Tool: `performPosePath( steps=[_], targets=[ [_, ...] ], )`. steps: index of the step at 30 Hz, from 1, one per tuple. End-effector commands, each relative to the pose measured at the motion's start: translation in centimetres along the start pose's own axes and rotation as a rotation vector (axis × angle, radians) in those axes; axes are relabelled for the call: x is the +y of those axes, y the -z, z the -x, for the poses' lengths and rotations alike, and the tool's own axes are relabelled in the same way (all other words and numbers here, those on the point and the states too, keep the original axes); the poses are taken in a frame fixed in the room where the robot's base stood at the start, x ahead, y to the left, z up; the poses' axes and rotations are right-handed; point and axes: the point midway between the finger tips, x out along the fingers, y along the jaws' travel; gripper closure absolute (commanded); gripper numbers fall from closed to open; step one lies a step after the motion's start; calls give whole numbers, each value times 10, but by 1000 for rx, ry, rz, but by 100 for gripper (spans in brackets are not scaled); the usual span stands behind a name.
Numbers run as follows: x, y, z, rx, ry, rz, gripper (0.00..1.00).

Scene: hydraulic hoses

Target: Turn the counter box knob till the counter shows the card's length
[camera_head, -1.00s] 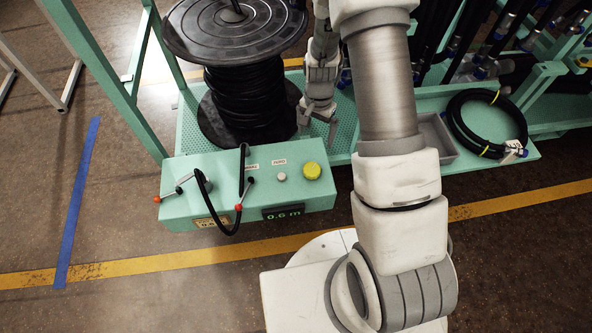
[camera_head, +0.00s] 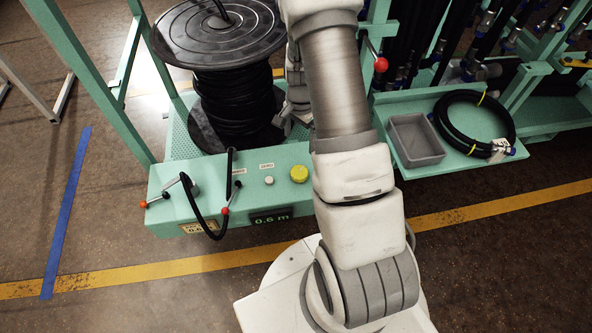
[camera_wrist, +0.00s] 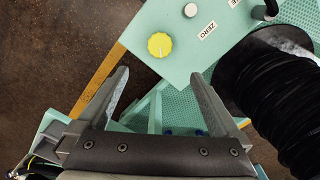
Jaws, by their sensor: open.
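The counter box (camera_head: 250,195) is a pale green box at the front of the stand. Its yellow round knob (camera_head: 299,174) sits on top at the right end; the wrist view shows the knob (camera_wrist: 159,45) beyond the fingertips. The counter display (camera_head: 270,218) reads 0.6 m. A yellowish card (camera_head: 198,228) is on the front face to the left; its text is too small to read surely. My gripper (camera_wrist: 160,75) is open and empty, its fingers apart and short of the knob. In the head view my arm partly hides it.
A small grey button (camera_head: 269,181) beside the ZERO label (camera_wrist: 208,30) is close to the knob. A black hose reel (camera_head: 232,95) stands behind the box. A black hose loops over the box's left part between red-tipped levers. A grey tray (camera_head: 414,140) is at right.

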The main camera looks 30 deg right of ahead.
Motion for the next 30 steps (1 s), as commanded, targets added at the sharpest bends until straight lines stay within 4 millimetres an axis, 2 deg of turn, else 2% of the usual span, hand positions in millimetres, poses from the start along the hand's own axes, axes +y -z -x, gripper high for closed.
performPosePath(
  steps=[1, 6, 18, 24, 30],
  targets=[
    [1, -1, -13, -3, -3, -1, 0],
    [1, -1, -50, -3, -3, 0, 0],
    [0, -1, -133, -3, -2, 2, 0],
    [0, 0, -155, -1, 0, 2, 0],
    [0, 0, -160, -1, 0, 2, 0]
  ],
)
